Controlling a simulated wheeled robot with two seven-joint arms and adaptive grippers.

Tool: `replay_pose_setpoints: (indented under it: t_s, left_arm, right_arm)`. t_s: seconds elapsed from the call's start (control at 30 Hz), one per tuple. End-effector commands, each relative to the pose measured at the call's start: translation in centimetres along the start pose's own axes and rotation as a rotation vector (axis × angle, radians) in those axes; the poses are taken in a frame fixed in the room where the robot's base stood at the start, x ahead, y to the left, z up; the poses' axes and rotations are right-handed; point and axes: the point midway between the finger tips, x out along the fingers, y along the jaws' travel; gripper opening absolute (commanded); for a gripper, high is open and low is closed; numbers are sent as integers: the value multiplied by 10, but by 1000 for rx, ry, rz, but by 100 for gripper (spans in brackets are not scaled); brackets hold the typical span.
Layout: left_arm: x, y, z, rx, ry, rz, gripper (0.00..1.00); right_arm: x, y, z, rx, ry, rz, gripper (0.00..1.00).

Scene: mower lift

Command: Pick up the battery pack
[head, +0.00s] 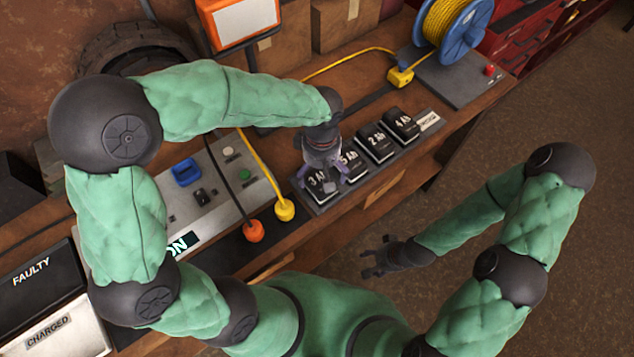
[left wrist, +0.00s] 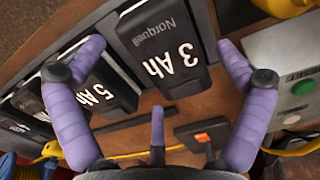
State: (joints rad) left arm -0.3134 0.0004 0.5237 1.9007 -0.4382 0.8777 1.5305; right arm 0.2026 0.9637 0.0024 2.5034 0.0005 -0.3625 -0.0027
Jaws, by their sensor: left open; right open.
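Battery packs stand in a row on a grey rack (head: 437,121): 3 Ah (head: 317,188), 5 Ah (head: 353,168), 2 Ah (head: 376,141) and 4 Ah (head: 402,122). My left gripper (head: 325,172) is open above the 3 Ah pack and partly hides it and the 5 Ah pack. In the left wrist view the 3 Ah pack (left wrist: 162,48) lies between the spread purple fingers. The left finger overlaps the 5 Ah pack (left wrist: 108,92). I cannot tell whether the fingers touch either pack. My right gripper (head: 376,262) is open and empty, low in front of the bench.
A grey panel (head: 205,190) with a blue switch, and orange and yellow plugs (head: 284,209), lie left of the rack. A yellow cable reel (head: 452,22) stands behind right. Trays marked FAULTY (head: 38,262) and CHARGED (head: 55,325) sit at the left. Floor at right is clear.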

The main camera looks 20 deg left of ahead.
Motion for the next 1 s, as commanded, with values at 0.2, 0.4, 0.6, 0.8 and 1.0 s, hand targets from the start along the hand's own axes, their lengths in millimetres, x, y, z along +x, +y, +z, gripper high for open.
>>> replay_pose_setpoints:
  t_s: [0.2, 0.4, 0.6, 0.8, 1.0]
  left_arm:
    - [21, 0, 0, -1, -1, 0, 100]
    - [20, 0, 0, -1, 0, 0, 92]
    - [20, 0, 0, -1, -1, 0, 35]
    - [20, 0, -1, -1, 0, 1, 26]
    - [14, 0, -1, -1, 0, 1, 26]
  right_arm:
    - [8, 3, 0, 0, 0, 0, 59]
    - [7, 2, 0, 0, 0, 0, 59]
    - [7, 2, 0, 0, 0, 0, 59]
    - [7, 2, 0, 0, 0, 0, 59]
    - [4, 2, 0, 0, 0, 0, 59]
